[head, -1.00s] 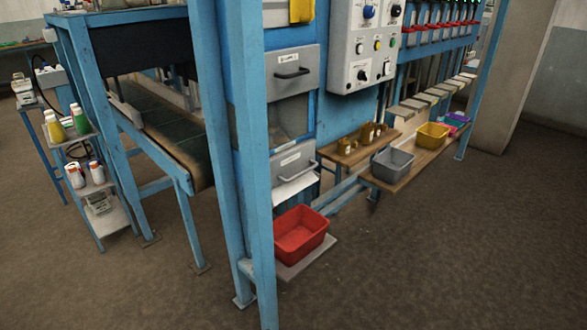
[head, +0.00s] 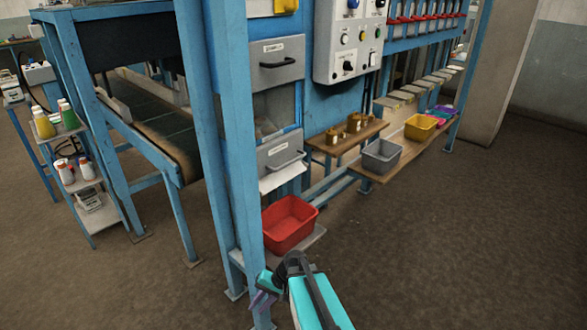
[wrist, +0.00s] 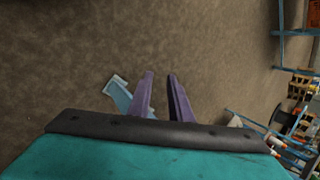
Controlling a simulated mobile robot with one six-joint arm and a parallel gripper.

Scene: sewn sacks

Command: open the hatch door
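Two grey panels with bar handles are on the blue machine in the head view, and I cannot tell for sure which is the hatch door. The upper grey panel (head: 265,52) has a black handle and looks shut. The lower grey panel (head: 270,153) has a pale handle and sits below a window-like opening (head: 275,112). My gripper (head: 262,303) is low in front of the blue frame post, well below both panels and touching neither. In the wrist view its two purple fingers (wrist: 160,76) are apart, with only floor between them.
A blue post (head: 240,150) stands close to my gripper, left of the panels. A red bin (head: 290,222) sits on a low shelf below them. A control box (head: 345,45) and a bench with a grey bin (head: 381,155) are to the right. Open floor lies at right.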

